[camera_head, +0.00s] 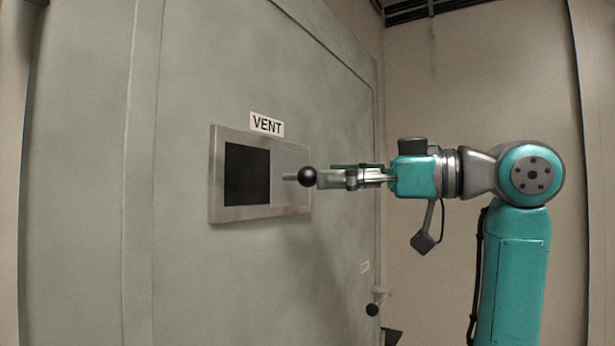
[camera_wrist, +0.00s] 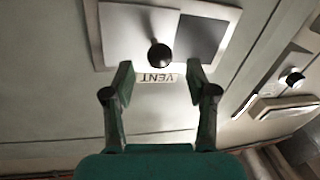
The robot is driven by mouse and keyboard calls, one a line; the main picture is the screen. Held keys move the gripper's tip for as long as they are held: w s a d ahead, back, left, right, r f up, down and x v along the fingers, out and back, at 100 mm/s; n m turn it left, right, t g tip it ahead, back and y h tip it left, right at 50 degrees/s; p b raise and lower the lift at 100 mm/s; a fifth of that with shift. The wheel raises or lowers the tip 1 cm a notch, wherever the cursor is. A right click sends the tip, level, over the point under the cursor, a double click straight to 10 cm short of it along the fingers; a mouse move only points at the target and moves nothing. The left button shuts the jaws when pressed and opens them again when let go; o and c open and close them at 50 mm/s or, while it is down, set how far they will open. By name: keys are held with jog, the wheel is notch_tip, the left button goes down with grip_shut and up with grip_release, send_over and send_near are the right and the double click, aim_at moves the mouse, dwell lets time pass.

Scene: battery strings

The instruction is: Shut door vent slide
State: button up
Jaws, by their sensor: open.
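The vent's metal frame (camera_head: 218,213) is set in the grey-green door (camera_head: 190,90), under a VENT label (camera_head: 266,124). A dark opening (camera_head: 247,176) shows in its left part. The pale slide plate (camera_head: 290,160) covers the right part and carries a black ball knob (camera_head: 307,176) on a short stem. My gripper (camera_head: 326,178) is open, pointing at the knob. In the wrist view, upside down, the knob (camera_wrist: 160,56) appears just beyond and between my gripper's fingertips (camera_wrist: 160,75). The slide plate (camera_wrist: 130,25) and opening (camera_wrist: 204,34) also show there. I see no contact with the knob.
A small door handle with a dark knob (camera_head: 373,309) sits lower right on the door. A plain beige wall (camera_head: 480,90) stands behind my arm. The door face around the vent is flat and mostly clear.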

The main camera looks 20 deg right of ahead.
aim_at(307, 176)
jog(key=shift+x, duration=2.5)
grip_shut()
